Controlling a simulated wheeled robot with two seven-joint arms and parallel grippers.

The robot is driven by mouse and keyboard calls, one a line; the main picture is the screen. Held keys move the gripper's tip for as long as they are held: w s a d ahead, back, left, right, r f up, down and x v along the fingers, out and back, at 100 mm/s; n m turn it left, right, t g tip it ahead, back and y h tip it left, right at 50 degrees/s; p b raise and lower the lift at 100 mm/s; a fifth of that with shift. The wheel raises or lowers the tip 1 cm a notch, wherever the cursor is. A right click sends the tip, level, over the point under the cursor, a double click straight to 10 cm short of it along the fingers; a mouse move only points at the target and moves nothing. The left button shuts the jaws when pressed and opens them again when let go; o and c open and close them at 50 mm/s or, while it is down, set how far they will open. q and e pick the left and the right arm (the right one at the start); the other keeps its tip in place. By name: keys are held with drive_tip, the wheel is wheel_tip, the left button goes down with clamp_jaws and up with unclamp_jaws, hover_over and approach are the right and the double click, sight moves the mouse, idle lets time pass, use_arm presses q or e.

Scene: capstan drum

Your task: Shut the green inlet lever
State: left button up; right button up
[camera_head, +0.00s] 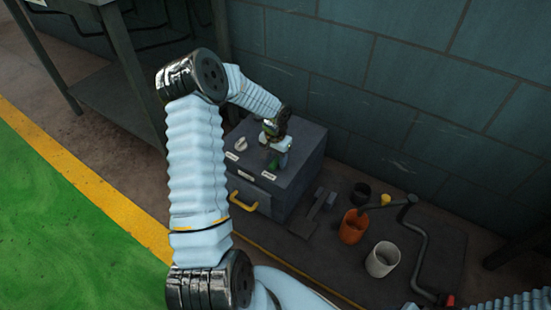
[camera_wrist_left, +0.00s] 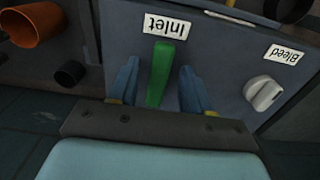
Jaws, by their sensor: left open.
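The green inlet lever (camera_wrist_left: 160,75) stands between the two blue fingers of my left gripper (camera_wrist_left: 158,68) in the left wrist view. The fingers are open, with a visible gap on each side of the lever. The white Inlet label (camera_wrist_left: 167,26) is just beyond the lever's far end. In the head view my left gripper (camera_head: 277,147) is over the top of the grey cabinet (camera_head: 299,172), and part of the green lever (camera_head: 283,160) shows beside it. The lever's near end is close to my gripper's palm. My right gripper is not in view.
A white knob (camera_wrist_left: 263,93) marked Bleed sits on the same panel. The cabinet has a yellow handle (camera_head: 243,203). An orange cup (camera_head: 352,228), a white cup (camera_head: 382,260), a black cup (camera_head: 361,192) and a bent crank (camera_head: 420,250) are on the right. A wall stands behind.

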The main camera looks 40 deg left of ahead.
use_arm(q)
drive_tip(key=shift+c, duration=0.5)
clamp_jaws()
